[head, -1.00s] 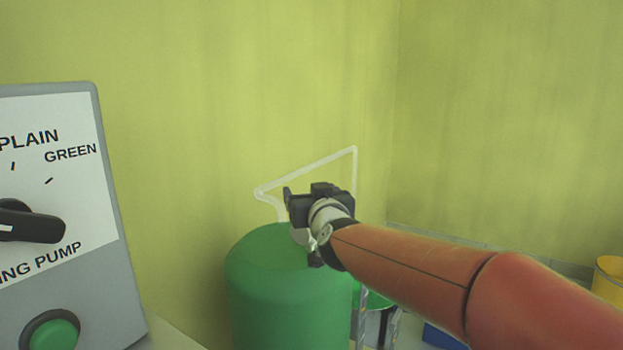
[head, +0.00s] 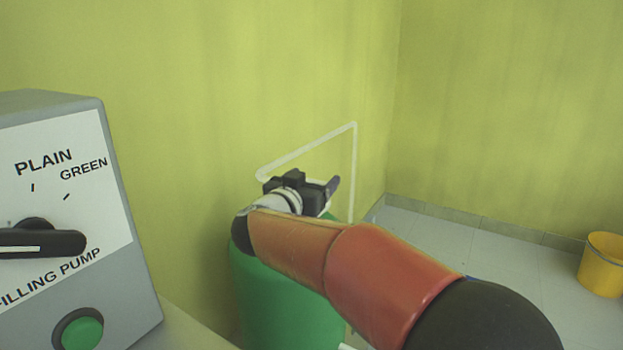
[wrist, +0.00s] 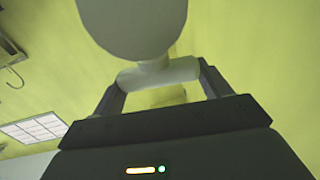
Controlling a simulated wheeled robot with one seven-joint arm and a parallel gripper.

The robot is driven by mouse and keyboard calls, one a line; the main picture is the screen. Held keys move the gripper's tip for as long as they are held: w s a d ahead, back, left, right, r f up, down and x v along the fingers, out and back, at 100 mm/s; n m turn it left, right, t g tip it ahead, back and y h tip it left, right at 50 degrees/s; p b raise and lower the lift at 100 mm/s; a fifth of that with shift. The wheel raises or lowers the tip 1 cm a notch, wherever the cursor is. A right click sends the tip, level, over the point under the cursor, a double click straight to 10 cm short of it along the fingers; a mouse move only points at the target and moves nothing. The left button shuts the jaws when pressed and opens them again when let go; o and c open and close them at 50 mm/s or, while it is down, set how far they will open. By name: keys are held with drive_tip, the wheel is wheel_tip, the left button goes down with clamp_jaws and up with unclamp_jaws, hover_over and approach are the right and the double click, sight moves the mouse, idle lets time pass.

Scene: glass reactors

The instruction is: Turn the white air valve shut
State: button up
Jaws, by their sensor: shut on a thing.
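The white air valve (wrist: 158,74) shows in the wrist view as a pale crossbar handle on a short stem, below a large rounded pale body (wrist: 133,24). My gripper (wrist: 160,84) is shut on this handle, with one dark finger at each end of it. In the head view my gripper (head: 303,188) is above the green tank (head: 285,305), close to a thin white tube (head: 308,151) bent in a triangle. There the valve is hidden behind my gripper and arm, so its angle cannot be told.
A grey control box (head: 85,225) with a black knob (head: 42,241) and a green button (head: 82,333) stands at the left. A yellow bucket (head: 603,265) stands on the tiled floor at the right. Yellow-green walls meet behind the tank.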

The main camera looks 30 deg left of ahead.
drive_tip(key=shift+m+h, duration=0.6)
drive_tip(key=shift+h, duration=0.6)
drive_tip(key=o, duration=1)
drive_tip(key=shift+w, duration=0.1)
drive_tip(key=s, duration=0.7)
drive_tip(key=shift+s+a+b, duration=0.35)
drive_tip(key=shift+s+a, duration=0.05)
